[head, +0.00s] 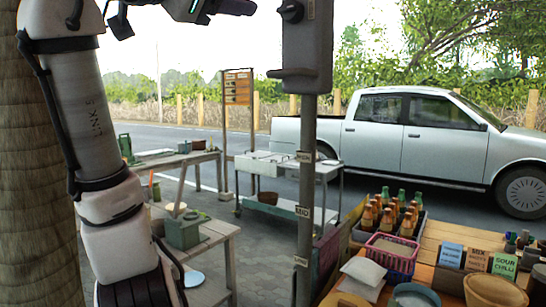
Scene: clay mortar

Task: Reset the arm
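My arm rises along the left side of the head view, grey and white with black joints and a cable. Its upper end bends right and is cut off by the top edge. A grey part with a teal light strip and dark pieces shows there. I cannot make out the fingertips, or whether my gripper is open, shut or holding anything.
A grey post with a box (307,50) stands close in front. At right, a wooden stall table (445,238) holds bottles (391,213), a pink basket (391,256) and signs (477,260). Left are a workbench (217,231) and a metal cart (290,165). A silver pickup (395,135) stands behind.

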